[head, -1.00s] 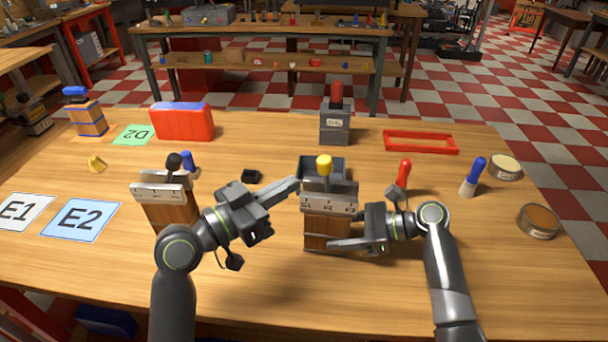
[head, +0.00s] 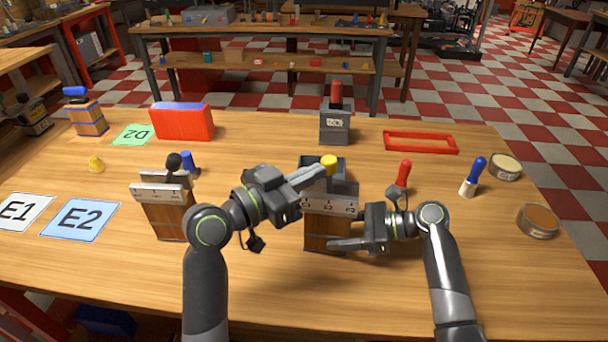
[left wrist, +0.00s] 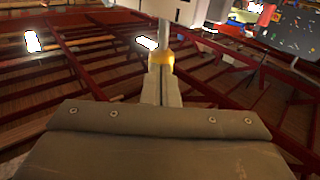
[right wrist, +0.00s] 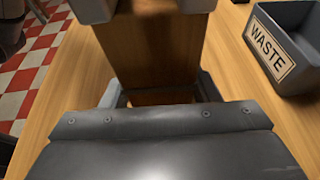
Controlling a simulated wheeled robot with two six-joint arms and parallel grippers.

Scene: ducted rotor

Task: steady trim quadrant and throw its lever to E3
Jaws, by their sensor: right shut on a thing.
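The trim quadrant (head: 328,228) is a wooden block with a pale marked plate (head: 330,203) on top, standing upright on the table. Its lever has a yellow knob (head: 329,160); the stem is mostly hidden in the head view. My left gripper (head: 318,175) is shut, its fingertips at the left side of the knob. In the left wrist view the yellow knob (left wrist: 161,57) lies at the tips of the closed fingers. My right gripper (head: 345,244) is shut on the quadrant's lower block, with the wood (right wrist: 155,50) between its fingers in the right wrist view.
A similar block with a black knob (head: 173,162) stands left. A grey waste bin (right wrist: 285,50) is close behind the quadrant. A red-handled tool (head: 403,174) and a blue-handled tool (head: 474,175) stand right. E1 (head: 20,211) and E2 (head: 80,218) cards lie left. The front table is clear.

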